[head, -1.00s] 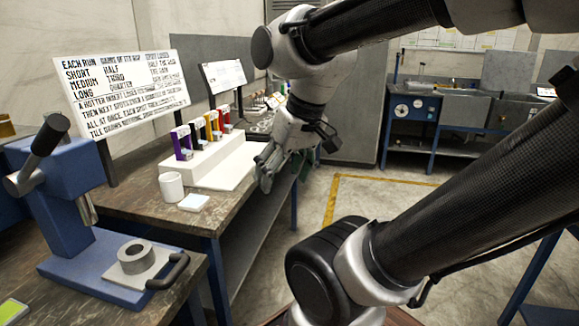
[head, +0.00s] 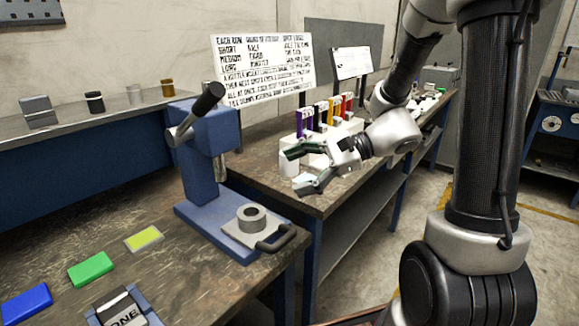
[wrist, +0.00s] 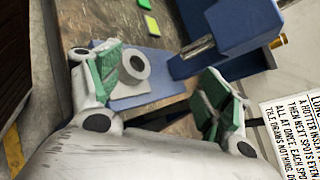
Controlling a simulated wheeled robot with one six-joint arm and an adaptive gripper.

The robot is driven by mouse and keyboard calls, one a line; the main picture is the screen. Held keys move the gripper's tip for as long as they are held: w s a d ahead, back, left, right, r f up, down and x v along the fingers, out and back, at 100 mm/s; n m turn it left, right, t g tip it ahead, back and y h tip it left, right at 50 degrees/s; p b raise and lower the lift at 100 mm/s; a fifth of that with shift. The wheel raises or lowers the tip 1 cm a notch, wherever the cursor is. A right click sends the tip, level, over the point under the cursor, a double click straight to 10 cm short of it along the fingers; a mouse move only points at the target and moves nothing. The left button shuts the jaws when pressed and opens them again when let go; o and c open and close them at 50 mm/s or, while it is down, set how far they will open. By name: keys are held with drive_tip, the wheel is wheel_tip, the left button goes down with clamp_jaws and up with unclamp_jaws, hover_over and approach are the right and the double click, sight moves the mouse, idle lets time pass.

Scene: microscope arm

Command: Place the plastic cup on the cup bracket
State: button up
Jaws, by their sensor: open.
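A white cup (head: 289,164) stands on the far bench, left of a white rack with coloured holders; I take it for the plastic cup. My gripper (head: 302,170) is open and empty. In the head view its fingers overlap the cup's outline, but the depth between them is unclear. In the wrist view (wrist: 168,92) the open fingers frame a grey ring (wrist: 133,66) on a pale plate, at the blue press. The ring also shows in the head view (head: 251,219). I cannot tell for sure which part is the cup bracket.
The blue press (head: 203,150) with its black-handled lever stands on the near bench (head: 150,195). Green (head: 91,268), blue (head: 27,303) and yellow-green (head: 144,238) blocks lie left of it. A shelf behind holds small containers. A lettered board (head: 262,70) stands behind the far bench.

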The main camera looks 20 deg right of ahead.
drive_tip(key=w+d+f+m+t+y, duration=0.1)
drive_tip(key=w+d+f+m+t, duration=0.15)
drive_tip(key=w+m+t, duration=0.55)
drive_tip(key=m+t+h, duration=0.3)
drive_tip(key=m, duration=0.3)
approach(289, 163)
drive_tip(key=w, duration=0.1)
drive_tip(key=w+r, duration=0.1)
drive_tip(key=w+a, duration=0.1)
drive_tip(key=w, duration=0.1)
drive_tip(key=shift+a+r, duration=0.1)
drive_tip(key=shift+r, duration=0.1)
drive_tip(key=shift+w+f+m+t+h, duration=0.1)
drive_tip(key=shift+w+m+t+h, duration=0.2)
drive_tip(key=shift+w, duration=0.05)
drive_tip(key=x, duration=0.7)
drive_tip(key=shift+w+r, duration=0.2)
drive_tip(key=shift+r, duration=0.1)
drive_tip(key=c, duration=1.3)
drive_tip(key=shift+o, duration=0.2)
